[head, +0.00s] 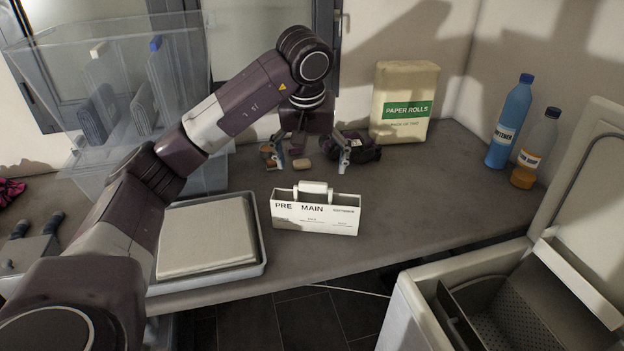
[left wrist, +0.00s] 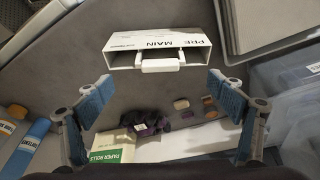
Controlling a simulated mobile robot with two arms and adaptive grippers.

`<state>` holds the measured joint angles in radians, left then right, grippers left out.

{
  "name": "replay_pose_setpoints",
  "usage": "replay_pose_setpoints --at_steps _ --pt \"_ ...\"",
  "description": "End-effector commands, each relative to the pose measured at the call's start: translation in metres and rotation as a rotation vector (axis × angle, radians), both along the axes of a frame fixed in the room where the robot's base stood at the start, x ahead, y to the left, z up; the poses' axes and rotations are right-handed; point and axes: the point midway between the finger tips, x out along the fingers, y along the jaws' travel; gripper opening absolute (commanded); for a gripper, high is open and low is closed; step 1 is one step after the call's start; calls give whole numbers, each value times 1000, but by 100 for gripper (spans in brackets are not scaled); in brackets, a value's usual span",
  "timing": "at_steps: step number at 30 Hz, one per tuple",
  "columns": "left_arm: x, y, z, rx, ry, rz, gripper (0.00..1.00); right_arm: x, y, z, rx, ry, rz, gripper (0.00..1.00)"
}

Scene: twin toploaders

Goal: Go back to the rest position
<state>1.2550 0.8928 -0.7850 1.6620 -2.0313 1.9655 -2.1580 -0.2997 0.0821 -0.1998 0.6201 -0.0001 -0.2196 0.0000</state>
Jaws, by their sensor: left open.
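My left gripper (head: 308,160) hangs over the back of the counter with its fingers spread and nothing between them. In the left wrist view its blue-padded fingers (left wrist: 163,92) are wide apart. A white drawer marked PRE and MAIN (head: 316,213) stands on the counter in front of the gripper, apart from it. The drawer also shows at the top of the left wrist view (left wrist: 160,47). My right gripper is not seen for certain.
A paper rolls pack (head: 404,102), a dark cloth (head: 362,150), small blocks and two bottles (head: 510,120) stand behind. A clear bin (head: 190,85) and a tray (head: 262,225) are left. An open toploader (head: 405,310) is front right. The counter's right middle is clear.

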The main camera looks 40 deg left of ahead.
Motion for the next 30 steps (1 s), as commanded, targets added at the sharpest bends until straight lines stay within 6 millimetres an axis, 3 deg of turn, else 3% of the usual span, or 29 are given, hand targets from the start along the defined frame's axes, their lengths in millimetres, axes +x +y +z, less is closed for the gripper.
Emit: replay_pose_setpoints --at_steps 6,23,26,29,30 --pt "-3 -2 11 1 1 -1 87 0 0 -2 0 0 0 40" --pt "-1 -9 7 -18 -3 -8 87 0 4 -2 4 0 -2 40" --pt "4 -38 -6 -97 -21 -31 87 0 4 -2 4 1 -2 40" --pt "10 -95 -26 -263 -47 -59 87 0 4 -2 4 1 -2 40" --pt "10 -125 -33 -353 -52 -66 87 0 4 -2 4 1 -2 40"
